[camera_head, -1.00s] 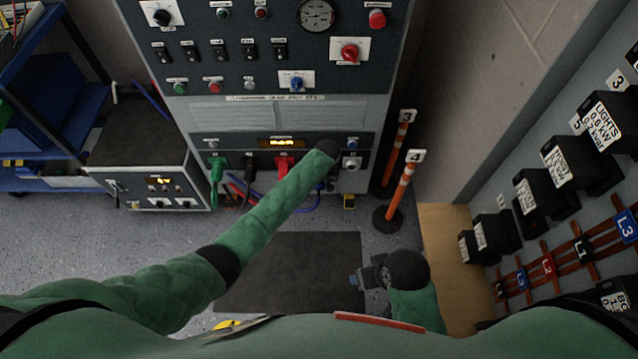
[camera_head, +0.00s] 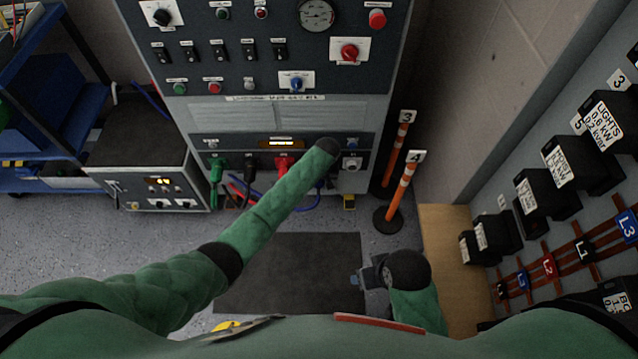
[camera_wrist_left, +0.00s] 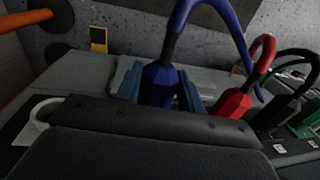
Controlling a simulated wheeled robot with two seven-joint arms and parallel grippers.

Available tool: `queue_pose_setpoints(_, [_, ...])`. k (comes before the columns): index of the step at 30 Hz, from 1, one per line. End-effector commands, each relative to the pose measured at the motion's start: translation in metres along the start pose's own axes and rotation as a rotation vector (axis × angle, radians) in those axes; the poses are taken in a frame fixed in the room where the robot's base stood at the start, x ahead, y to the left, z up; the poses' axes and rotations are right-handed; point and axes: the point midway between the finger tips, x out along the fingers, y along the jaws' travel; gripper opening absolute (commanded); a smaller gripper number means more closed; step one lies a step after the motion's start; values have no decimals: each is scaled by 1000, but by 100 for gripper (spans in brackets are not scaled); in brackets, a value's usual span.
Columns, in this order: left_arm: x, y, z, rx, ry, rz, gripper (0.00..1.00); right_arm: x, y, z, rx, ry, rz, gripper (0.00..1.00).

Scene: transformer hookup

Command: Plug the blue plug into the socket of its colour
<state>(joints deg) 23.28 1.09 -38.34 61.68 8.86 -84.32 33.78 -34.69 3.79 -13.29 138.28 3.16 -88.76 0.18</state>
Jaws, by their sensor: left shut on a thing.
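The blue plug (camera_wrist_left: 160,84) is between the bluish fingers of my left gripper (camera_wrist_left: 161,90) in the left wrist view, with its blue cable arching up. The gripper is shut on it. The plug's front end and the socket of its colour are hidden behind the gripper body, so I cannot tell how far it is in. In the head view my left wrist covers the plug, at the right part of the panel (camera_head: 225,143). My right gripper (camera_head: 358,279) is low over the dark mat, and its jaw opening is unclear.
The red plug (camera_wrist_left: 233,103), black plug (camera_wrist_left: 275,112) and green plug (camera_head: 217,170) sit in a row beside the blue one, their cables hanging close. Posts numbered 3 (camera_head: 395,150) and 4 (camera_head: 401,190) stand right of the panel.

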Motion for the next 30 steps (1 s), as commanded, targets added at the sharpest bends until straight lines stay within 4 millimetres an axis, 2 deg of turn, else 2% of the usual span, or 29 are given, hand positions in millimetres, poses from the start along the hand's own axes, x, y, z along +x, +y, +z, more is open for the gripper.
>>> queue_pose_setpoints(16, [0,0,-10,-1,1,0,18,3,-7,-2,13,4,-14,66])
queue_pose_setpoints(30, [0,0,-18,0,1,0,18,5,0,-1,0,4,-2,66])
